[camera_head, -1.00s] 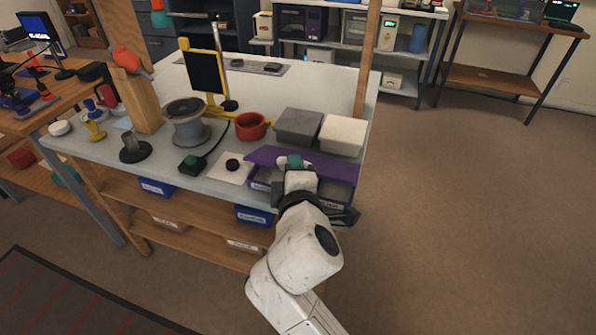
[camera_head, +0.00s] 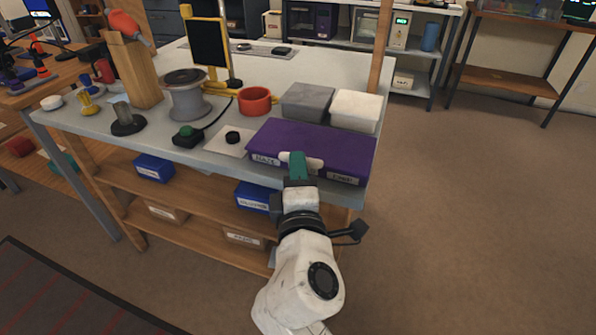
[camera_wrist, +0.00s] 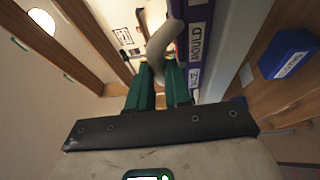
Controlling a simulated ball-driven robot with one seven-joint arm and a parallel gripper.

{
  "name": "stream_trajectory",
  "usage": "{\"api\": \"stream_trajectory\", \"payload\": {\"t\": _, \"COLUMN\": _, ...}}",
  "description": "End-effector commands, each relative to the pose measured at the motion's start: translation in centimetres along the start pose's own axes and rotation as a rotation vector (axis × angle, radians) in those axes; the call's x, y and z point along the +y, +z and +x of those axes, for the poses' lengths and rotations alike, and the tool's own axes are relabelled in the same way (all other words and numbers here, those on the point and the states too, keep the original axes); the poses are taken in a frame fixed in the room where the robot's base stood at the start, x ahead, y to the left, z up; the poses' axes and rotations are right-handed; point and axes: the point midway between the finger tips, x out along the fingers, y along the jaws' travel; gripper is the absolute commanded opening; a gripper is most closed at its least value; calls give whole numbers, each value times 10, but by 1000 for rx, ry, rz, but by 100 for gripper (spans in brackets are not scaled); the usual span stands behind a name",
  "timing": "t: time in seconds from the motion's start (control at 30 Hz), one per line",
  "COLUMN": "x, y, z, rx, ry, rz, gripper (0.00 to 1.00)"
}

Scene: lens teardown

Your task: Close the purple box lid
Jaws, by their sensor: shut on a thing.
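The purple box (camera_head: 345,176) stands at the front right corner of the white workbench. Its purple lid (camera_head: 315,145) lies flat over it, with no gap that I can make out. My gripper (camera_head: 298,167) is at the box's front edge, its green fingers shut on the pale lid handle (camera_head: 315,162). In the wrist view, the green fingers (camera_wrist: 160,85) close around the curved handle (camera_wrist: 163,42), beside the purple box front with its white labels (camera_wrist: 197,45).
A grey box (camera_head: 307,100) and a white box (camera_head: 355,110) stand right behind the lid. A red bowl (camera_head: 255,101), a black cap on a white sheet (camera_head: 232,137) and a green-button switch (camera_head: 188,135) are to the left. Blue bins (camera_head: 255,196) sit on the shelf below.

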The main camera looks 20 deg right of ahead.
Motion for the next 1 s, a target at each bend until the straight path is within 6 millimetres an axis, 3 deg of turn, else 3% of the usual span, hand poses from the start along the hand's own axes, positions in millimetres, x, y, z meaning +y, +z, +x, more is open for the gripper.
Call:
{"api": "stream_trajectory", "payload": {"t": 0.03, "x": -7, "y": 0, "z": 0, "rx": -1, "ry": -13, "rz": 1, "gripper": 0}}
{"api": "stream_trajectory", "payload": {"t": 0.4, "x": -11, "y": 0, "z": -1, "rx": -2, "ry": -23, "rz": 1, "gripper": 0}}
{"api": "stream_trajectory", "payload": {"t": 0.43, "x": -12, "y": 0, "z": -1, "rx": -2, "ry": -23, "rz": 1, "gripper": 19}}
{"api": "stream_trajectory", "payload": {"t": 0.7, "x": -10, "y": 0, "z": -1, "rx": -2, "ry": -19, "rz": 1, "gripper": 44}}
{"api": "stream_trajectory", "payload": {"t": 1.0, "x": -6, "y": 0, "z": -4, "rx": -1, "ry": -12, "rz": 1, "gripper": 44}}
